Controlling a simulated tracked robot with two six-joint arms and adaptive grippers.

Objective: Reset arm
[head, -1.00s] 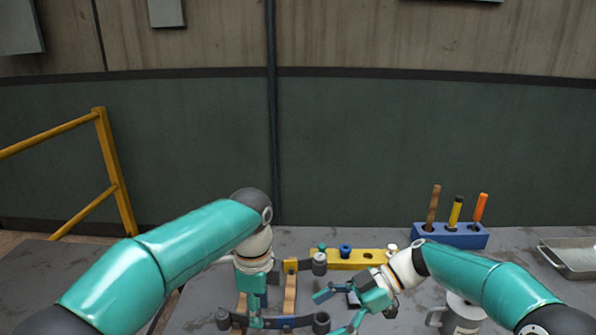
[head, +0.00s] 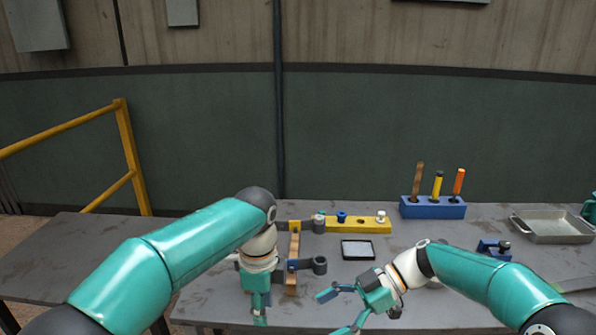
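My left gripper (head: 259,306) hangs pointing down in front of the table, with its wrist left of the wooden rail. Its fingers show edge-on, so their gap cannot be judged. My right gripper (head: 338,309) points left, its two teal fingers spread apart with nothing between them. It is low in the head view, right of the wooden rail. The wooden rail (head: 294,245) has dark brackets with grey cylinders (head: 320,265) at their right ends. Neither gripper visibly holds anything.
The grey table (head: 440,215) carries a yellow perforated bar (head: 362,226), a dark flat pad (head: 358,250), a blue holder (head: 421,208) with upright tools, a small blue fixture (head: 493,248) and a metal tray (head: 553,229). A yellow railing (head: 130,150) stands at left.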

